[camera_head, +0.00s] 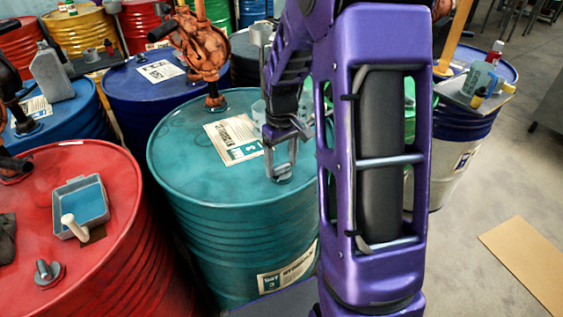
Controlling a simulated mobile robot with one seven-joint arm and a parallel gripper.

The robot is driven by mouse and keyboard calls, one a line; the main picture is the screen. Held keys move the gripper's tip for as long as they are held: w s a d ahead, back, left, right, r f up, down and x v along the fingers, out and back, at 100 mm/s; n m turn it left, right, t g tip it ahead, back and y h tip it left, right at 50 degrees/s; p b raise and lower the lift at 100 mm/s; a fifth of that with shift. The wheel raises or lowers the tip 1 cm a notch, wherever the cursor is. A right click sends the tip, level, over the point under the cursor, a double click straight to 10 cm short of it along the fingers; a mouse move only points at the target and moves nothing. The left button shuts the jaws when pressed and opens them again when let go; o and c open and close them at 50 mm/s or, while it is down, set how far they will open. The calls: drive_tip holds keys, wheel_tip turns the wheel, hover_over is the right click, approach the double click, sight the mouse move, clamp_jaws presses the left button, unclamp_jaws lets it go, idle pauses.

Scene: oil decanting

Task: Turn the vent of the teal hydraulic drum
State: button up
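The teal hydraulic drum (190,170) stands upright in the middle, with a label on its top and another on its side. My gripper (281,165) points down over the drum's top, near its right edge. Its two metal fingers show a gap between them, with the tips close to the lid. A small round fitting, apparently the vent (282,179), sits at the fingertips and is mostly covered by them. I cannot tell whether the fingers touch it or grip it. My purple arm hides the drum's right side.
An orange hand pump (204,52) rises from the teal drum's back edge. A red drum (92,262) at left carries a blue-lined tray (82,205) and a bolt-like part (47,271). Blue drums stand behind. Open floor with a cardboard sheet (530,262) lies right.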

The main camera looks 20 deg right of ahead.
sight(281, 165)
drive_tip(key=shift+o, duration=1.3)
wheel_tip(281, 165, up, 17)
drive_tip(key=p, duration=0.2)
drive_tip(key=shift+r, duration=0.2)
